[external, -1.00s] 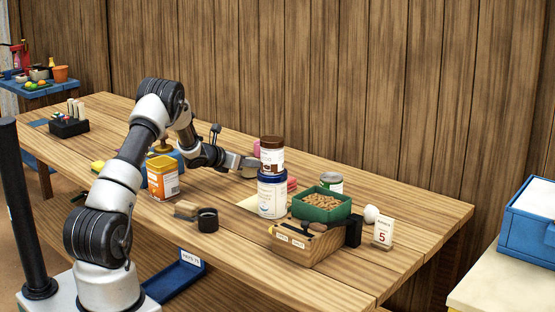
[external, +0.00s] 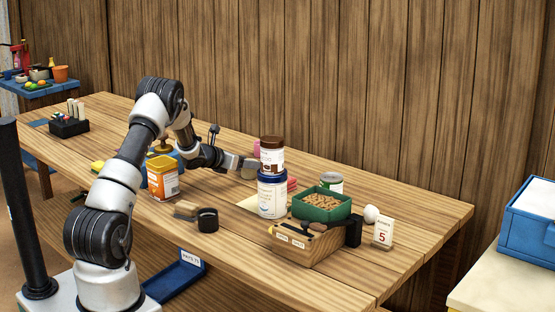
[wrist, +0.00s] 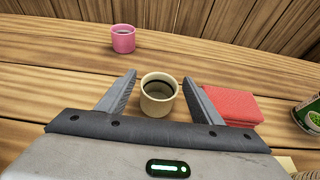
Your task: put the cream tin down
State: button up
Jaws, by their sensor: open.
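The cream tin (wrist: 158,97), shaped like a mug with a dark inside, stands upright on the wooden table in the wrist view. My gripper (wrist: 160,78) is open, with one finger on each side of the tin. A gap shows between the left finger and the tin; the right finger is close to its side, and I cannot tell if it touches. In the external view my gripper (external: 249,165) is low over the table, behind the stacked tins, and the cream tin is hard to make out there.
A pink mug (wrist: 123,39) stands beyond, to the left. A folded red cloth (wrist: 232,106) lies just right of the tin, and a green-labelled can (wrist: 308,115) farther right. A blue-lidded tub (external: 271,196) with a brown-lidded jar (external: 271,158) on top stands close to my gripper.

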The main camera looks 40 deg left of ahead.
jog(key=p+v, duration=0.1)
jog(key=v, duration=1)
jog(key=shift+s+r, duration=0.1)
jog(key=shift+s, duration=0.1)
